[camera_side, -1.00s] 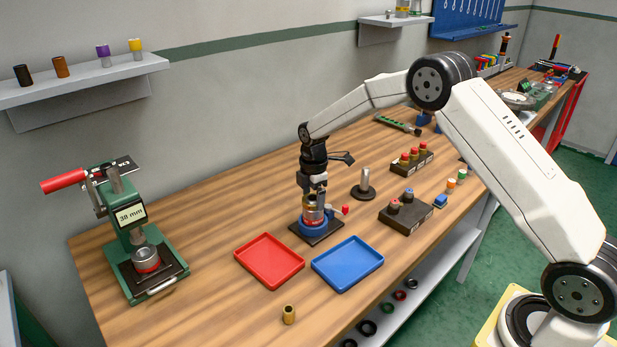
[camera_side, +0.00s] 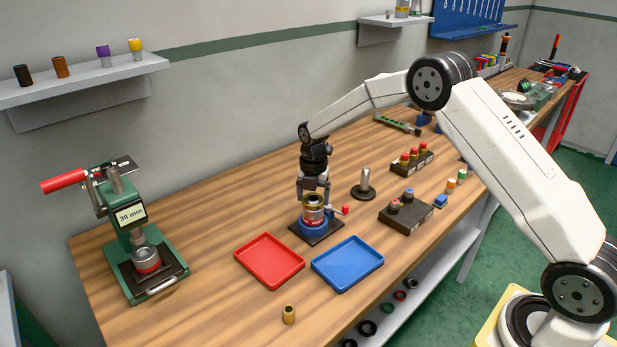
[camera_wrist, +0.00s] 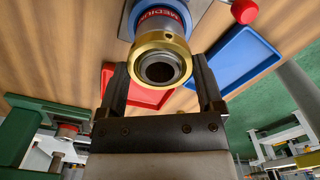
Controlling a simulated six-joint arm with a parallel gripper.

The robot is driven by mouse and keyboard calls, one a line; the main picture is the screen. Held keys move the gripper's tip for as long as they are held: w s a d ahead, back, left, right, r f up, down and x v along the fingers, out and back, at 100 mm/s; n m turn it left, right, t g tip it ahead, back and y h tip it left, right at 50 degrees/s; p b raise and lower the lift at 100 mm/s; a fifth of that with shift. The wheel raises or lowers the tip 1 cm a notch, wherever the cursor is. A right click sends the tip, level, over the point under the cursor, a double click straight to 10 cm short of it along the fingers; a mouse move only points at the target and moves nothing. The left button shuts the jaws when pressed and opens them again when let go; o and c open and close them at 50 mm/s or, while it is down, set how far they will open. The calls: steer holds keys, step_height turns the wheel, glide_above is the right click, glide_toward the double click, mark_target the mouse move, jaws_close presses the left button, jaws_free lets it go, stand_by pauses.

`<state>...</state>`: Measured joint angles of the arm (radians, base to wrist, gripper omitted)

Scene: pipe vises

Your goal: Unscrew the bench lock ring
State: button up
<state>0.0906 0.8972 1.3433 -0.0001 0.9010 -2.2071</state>
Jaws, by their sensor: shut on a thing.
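The gold lock ring (camera_wrist: 146,49) sits around the upper end of an upright pipe fitting with a red label band (camera_wrist: 160,14). In the side view the ring (camera_side: 314,198) is at the top of this fitting, which stands in a small blue vise (camera_side: 305,226) on a dark base plate. My gripper (camera_wrist: 161,65) points down over it and is shut on the ring, one finger on each side. In the side view my gripper (camera_side: 314,192) is right above the vise. The ring's threads are hidden.
A red tray (camera_side: 270,262) and a blue tray (camera_side: 348,264) lie in front of the vise. A red-knobbed handle (camera_side: 345,210) sticks out at its right. A metal post (camera_side: 364,184) and block racks (camera_side: 405,214) stand to the right. A green press (camera_side: 137,232) stands far left.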

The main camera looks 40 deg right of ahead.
steer(key=shift+n, duration=2.2)
steer(key=o, duration=1.2)
steer(key=shift+c, duration=0.2)
steer(key=m, duration=0.3)
steer(key=shift+m, duration=0.3)
steer(key=m, duration=0.3)
steer(key=shift+m, duration=0.4)
steer(key=m, duration=0.7)
